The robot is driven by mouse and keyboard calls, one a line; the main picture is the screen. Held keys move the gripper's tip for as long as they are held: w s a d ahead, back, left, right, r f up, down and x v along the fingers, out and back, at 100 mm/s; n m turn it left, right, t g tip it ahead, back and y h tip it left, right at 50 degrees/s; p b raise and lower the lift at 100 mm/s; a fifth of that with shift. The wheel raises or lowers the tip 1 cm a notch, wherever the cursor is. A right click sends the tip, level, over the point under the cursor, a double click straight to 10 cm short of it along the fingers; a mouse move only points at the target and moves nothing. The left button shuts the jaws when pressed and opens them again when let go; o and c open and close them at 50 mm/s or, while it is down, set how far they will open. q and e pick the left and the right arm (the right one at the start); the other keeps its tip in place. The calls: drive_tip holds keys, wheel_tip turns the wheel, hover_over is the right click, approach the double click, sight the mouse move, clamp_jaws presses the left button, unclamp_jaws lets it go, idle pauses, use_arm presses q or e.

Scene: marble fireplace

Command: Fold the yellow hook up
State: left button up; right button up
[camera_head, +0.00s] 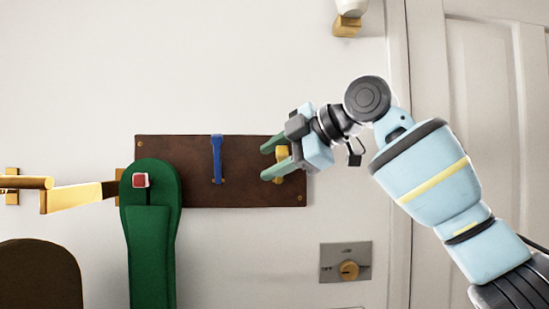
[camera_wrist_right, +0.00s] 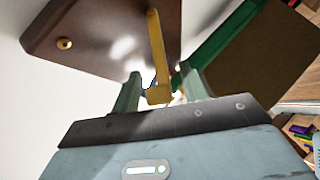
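The yellow hook (camera_head: 280,179) is at the right end of a brown board (camera_head: 245,188) on the wall. In the head view, my right gripper (camera_head: 268,161) covers most of it. In the right wrist view, the yellow hook (camera_wrist_right: 157,50) runs from the board to a wider end between the two green fingers of my right gripper (camera_wrist_right: 160,90). The fingers are apart, with small gaps showing on both sides of the hook's end. My left gripper is not in view.
A blue hook (camera_head: 217,160) is at the board's middle. A brass bar (camera_head: 80,197) is farther left. A metal plate (camera_head: 335,262) with a knob is below right.

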drive_tip(key=v, duration=0.8)
drive_tip(key=shift+c, duration=0.3)
